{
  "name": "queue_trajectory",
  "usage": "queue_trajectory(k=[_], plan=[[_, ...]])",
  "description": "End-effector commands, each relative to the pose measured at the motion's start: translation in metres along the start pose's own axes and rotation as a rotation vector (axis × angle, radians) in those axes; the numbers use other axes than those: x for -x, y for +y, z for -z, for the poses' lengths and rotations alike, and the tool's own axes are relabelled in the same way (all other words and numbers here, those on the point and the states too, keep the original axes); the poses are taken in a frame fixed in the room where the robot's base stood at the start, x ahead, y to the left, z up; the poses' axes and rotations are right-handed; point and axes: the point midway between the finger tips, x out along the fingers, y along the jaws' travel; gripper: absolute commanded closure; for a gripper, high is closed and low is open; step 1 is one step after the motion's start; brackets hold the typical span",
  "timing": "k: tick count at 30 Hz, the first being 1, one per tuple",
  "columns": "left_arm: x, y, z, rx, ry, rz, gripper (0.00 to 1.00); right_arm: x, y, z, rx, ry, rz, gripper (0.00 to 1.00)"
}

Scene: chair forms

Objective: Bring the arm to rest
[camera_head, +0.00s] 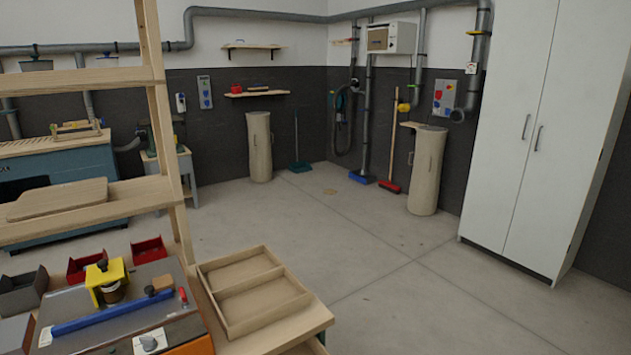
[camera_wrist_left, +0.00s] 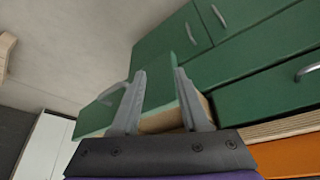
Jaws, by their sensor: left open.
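My left gripper (camera_wrist_left: 160,73) shows in the left wrist view with its two grey fingers apart. Behind and between the fingers is a green drawer front (camera_wrist_left: 160,90) with a pale wooden edge; it seems to stand out from the green cabinet (camera_wrist_left: 245,60). A silver handle (camera_wrist_left: 112,92) is on this front, left of the fingers. I see nothing held between the fingers. I cannot tell whether a finger touches the drawer. Neither gripper shows in the head view.
In the head view, a workbench holds a wooden tray (camera_head: 255,290), a blue-barred fixture (camera_head: 110,318) and red bins (camera_head: 150,250). A wooden shelf frame (camera_head: 165,130) rises at left. A white cabinet (camera_head: 540,130) stands at right. The floor (camera_head: 370,250) between is clear.

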Motion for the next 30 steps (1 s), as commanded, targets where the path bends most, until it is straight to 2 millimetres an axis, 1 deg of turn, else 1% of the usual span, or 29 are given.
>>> queue_trajectory(k=[1, 2, 6, 9, 12, 15, 18, 30], plan=[[0.027, 0.000, 0.011, 0.000, 0.010, 0.000, 0.55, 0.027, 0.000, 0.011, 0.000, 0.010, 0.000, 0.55], [0.036, 0.000, 0.015, 0.000, 0.013, 0.000, 0.55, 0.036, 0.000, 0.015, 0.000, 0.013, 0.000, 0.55], [0.083, 0.000, 0.040, 0.000, 0.030, 0.000, 0.55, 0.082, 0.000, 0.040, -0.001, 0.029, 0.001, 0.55], [0.110, 0.000, 0.057, 0.000, 0.041, 0.000, 0.55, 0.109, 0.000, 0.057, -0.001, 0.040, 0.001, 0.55], [0.130, 0.000, 0.072, 0.000, 0.052, 0.000, 0.55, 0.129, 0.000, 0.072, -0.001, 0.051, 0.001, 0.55], [0.141, 0.000, 0.082, 0.000, 0.060, 0.000, 0.55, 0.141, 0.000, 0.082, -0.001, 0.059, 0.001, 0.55], [0.145, 0.000, 0.085, 0.000, 0.063, 0.000, 0.55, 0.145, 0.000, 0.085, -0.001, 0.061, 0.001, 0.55], [0.143, 0.000, 0.083, 0.000, 0.061, 0.000, 0.55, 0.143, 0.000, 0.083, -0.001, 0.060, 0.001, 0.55]])
